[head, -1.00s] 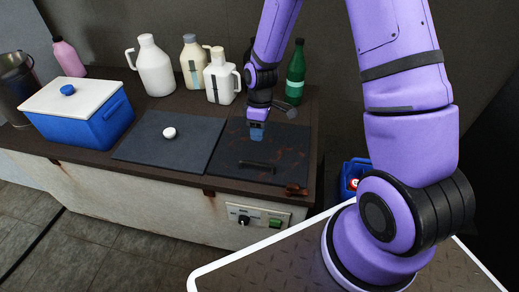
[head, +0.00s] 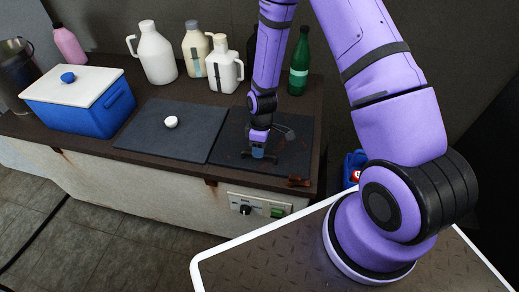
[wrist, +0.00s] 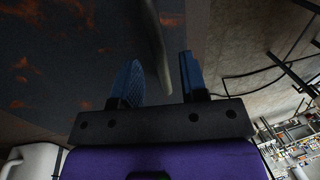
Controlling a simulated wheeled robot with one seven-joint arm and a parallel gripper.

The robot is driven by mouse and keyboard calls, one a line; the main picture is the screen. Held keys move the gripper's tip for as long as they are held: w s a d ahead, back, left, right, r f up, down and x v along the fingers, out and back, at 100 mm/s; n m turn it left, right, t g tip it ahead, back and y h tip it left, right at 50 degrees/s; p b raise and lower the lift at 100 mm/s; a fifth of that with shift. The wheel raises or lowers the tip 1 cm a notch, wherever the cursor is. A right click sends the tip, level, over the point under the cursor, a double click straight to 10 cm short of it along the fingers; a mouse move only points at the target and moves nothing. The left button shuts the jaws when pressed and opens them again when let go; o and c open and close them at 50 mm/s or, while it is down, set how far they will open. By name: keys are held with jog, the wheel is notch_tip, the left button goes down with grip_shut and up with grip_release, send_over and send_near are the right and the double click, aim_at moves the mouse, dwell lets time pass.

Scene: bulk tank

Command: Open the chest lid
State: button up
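A low chest-like tank (head: 130,191) with a dark brown top carries two dark flat lids. The right lid (head: 297,148) has rust-coloured patches, lies flat and looks closed. Its bar handle shows in the wrist view (wrist: 154,45), reaching down between the two blue fingers. In the wrist view my gripper (wrist: 158,62) is open, with a visible gap between each finger and the bar.
The left lid (head: 190,116) bears a round white knob (head: 171,122). A blue cooler (head: 112,108) with a white lid stands at the left. Several jugs and a green bottle (head: 299,62) stand along the back. A control panel (head: 259,205) is on the front face.

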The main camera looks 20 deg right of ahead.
jog(key=shift+s+f, duration=0.1)
jog(key=shift+f, duration=0.3)
grip_shut()
jog(key=shift+r, duration=0.15)
